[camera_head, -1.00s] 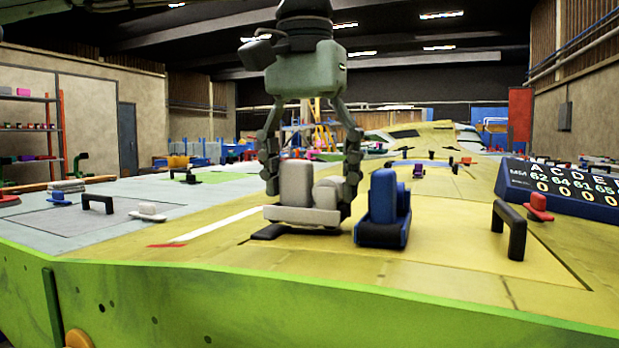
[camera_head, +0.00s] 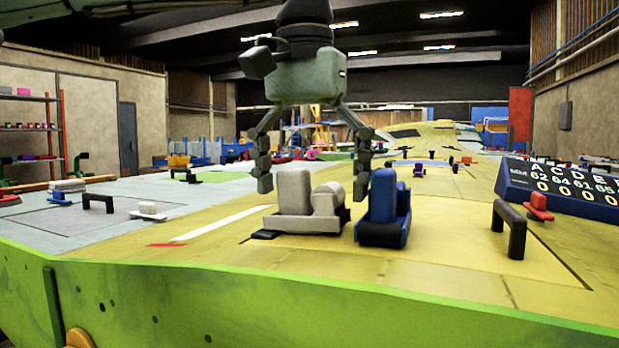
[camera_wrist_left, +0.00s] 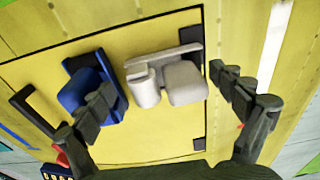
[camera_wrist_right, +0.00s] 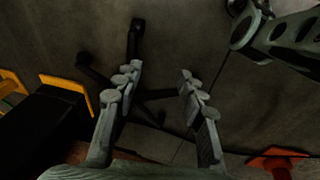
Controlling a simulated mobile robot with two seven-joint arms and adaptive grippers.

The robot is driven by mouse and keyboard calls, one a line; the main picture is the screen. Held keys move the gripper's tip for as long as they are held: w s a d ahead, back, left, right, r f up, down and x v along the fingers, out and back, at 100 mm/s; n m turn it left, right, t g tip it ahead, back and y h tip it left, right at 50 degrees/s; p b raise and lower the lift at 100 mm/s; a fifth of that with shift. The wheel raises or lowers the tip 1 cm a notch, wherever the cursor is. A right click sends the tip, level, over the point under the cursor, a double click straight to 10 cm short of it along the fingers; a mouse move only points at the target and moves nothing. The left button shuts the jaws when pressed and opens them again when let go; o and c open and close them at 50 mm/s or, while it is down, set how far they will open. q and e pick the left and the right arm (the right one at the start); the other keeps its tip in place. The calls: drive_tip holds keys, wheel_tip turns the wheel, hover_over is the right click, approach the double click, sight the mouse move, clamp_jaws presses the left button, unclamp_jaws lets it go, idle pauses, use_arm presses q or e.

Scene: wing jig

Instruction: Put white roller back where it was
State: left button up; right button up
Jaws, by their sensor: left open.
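The white roller (camera_head: 298,200), a pale grey-white block with a rounded part on a flat base, rests on the yellow wing panel (camera_head: 440,265). It also shows in the left wrist view (camera_wrist_left: 183,82), beside a dark strip. My left gripper (camera_head: 312,183) is open just above it, with its fingers apart on either side and the roller free of them. The left wrist view shows the open fingers (camera_wrist_left: 160,84) too. My right gripper (camera_wrist_right: 158,75) is open and empty over a dark floor, away from the wing.
A similar blue roller (camera_head: 382,212) stands close to the right of the white one. A black handle (camera_head: 509,228) and a red block (camera_head: 538,206) are further right, near a number display (camera_head: 565,190). A black handle (camera_head: 98,203) lies left on the grey panel.

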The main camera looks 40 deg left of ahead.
sight(307, 187)
use_arm(q)
wheel_tip(307, 187, up, 13)
drive_tip(key=s, duration=0.1)
drive_tip(key=shift+d, duration=0.15)
drive_tip(key=shift+f, duration=0.2)
idle(0.5)
drive_tip(key=f, duration=0.8)
drive_tip(key=w+f, duration=0.1)
drive_tip(key=f, duration=0.3)
drive_tip(key=shift+f, duration=0.35)
drive_tip(key=shift+r, duration=0.5)
